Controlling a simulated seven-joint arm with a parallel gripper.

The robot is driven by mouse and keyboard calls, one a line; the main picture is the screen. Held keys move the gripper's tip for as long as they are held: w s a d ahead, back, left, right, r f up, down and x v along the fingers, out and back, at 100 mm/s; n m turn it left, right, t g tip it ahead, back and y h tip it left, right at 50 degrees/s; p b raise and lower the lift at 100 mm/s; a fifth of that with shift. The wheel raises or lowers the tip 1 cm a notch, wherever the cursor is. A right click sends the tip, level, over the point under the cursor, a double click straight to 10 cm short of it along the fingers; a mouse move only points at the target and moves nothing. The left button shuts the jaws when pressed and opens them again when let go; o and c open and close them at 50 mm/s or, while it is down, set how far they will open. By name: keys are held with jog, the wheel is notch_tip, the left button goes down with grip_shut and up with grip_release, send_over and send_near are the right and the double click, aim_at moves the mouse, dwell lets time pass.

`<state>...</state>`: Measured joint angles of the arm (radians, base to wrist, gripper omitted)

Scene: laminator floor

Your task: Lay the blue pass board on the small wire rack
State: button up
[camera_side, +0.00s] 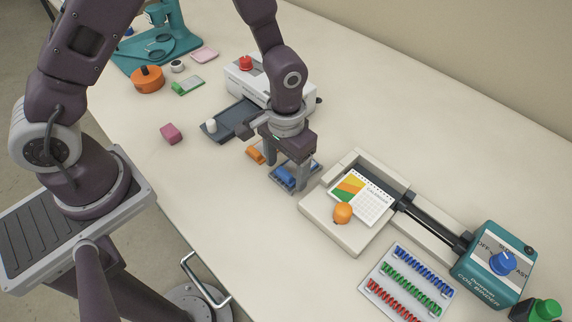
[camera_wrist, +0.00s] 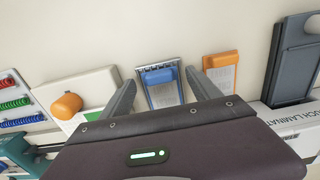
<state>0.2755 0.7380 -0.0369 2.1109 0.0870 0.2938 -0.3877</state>
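The blue pass board (camera_wrist: 166,94) shows in the wrist view as a pale panel with a raised blue block at its far end. It appears to lie on the small wire rack (camera_wrist: 147,69), whose grey rim shows past the board's far edge. In the side view the blue block (camera_side: 285,176) and part of the rack (camera_side: 314,170) show around my fingers. My gripper (camera_wrist: 164,83) is open, with one finger on each side of the board. In the wrist view there are gaps between board and fingers. The board's near end is hidden by my gripper body.
An orange board (camera_wrist: 220,72) lies close beside the right finger in the wrist view. The laminator (camera_side: 240,77) with its dark tray stands behind.

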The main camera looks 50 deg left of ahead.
notch_tip(320, 180, up, 12)
jog(key=shift+r, duration=0.25)
dwell(0.3)
notch_tip(320, 180, up, 5)
jog(key=t, duration=0.1)
send_over(286, 171)
jog(key=s+a, duration=0.2)
jog(key=a, duration=0.1)
jog(key=s+a+r+t, duration=0.2)
jog(key=s+a+r, duration=0.25)
jog(key=r, duration=0.25)
jog(key=s+a+r+t, duration=0.2)
jog(key=s, duration=0.7)
jog(key=shift+s+a+r+t, duration=0.25)
jog(key=shift+s+t, duration=0.05)
jog(key=shift+s, duration=0.05)
jog(key=shift+c, duration=0.2)
